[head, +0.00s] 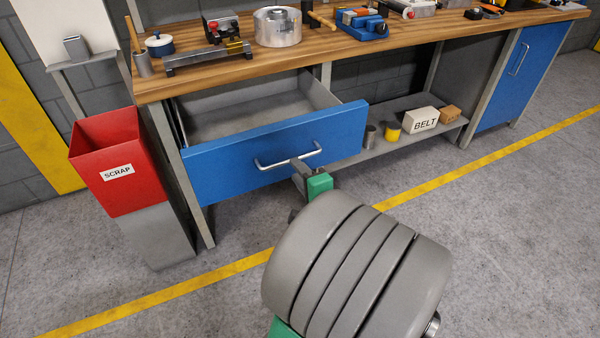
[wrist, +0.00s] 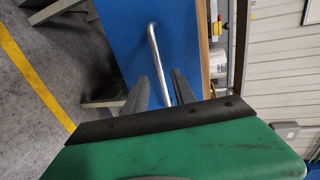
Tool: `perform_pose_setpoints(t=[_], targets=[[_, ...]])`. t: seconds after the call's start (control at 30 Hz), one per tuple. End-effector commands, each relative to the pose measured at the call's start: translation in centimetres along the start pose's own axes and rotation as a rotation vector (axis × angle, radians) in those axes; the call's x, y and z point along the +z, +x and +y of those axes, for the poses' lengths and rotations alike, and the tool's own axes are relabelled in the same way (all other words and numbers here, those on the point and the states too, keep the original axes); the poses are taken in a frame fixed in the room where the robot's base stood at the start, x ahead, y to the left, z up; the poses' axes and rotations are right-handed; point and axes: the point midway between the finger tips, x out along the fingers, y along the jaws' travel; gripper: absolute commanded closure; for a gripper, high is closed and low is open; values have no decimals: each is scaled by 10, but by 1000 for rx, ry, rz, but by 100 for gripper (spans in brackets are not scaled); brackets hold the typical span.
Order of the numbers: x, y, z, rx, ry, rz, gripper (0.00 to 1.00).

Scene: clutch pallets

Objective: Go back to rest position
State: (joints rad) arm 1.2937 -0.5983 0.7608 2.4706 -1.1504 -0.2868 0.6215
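My gripper (head: 302,166) is at the front of the blue drawer (head: 225,165), close to its silver handle (head: 272,166). In the wrist view, the two dark fingers of my gripper (wrist: 162,82) stand apart, with the handle (wrist: 155,50) running into the gap between them. I see no clear contact between the fingers and the bar. The drawer is pulled out from under the workbench, and its visible grey inside looks empty. My grey arm links hide part of the floor in front of it.
The wooden workbench (head: 205,78) carries several tools and parts. A red scrap bin (head: 118,172) stands left of the drawer. A low shelf (head: 372,145) to the right holds a box marked BELT (head: 420,120) and small cans. The grey floor beyond the yellow line is clear.

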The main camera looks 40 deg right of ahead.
Motion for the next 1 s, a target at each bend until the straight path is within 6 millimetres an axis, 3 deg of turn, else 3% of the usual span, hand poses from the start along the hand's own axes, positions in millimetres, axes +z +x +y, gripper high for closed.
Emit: perform_pose_setpoints(t=[0.2,0.6,0.67,0.8,0.9,1.0], targets=[[0,-14,0,-2,-1,1,68],[5,-13,-3,9,-17,-17,68],[18,-11,-7,45,-69,-62,68],[76,-11,-19,228,-362,-299,68],[114,-26,-29,382,-652,-497,68],[136,-47,-49,505,-929,-662,68]])
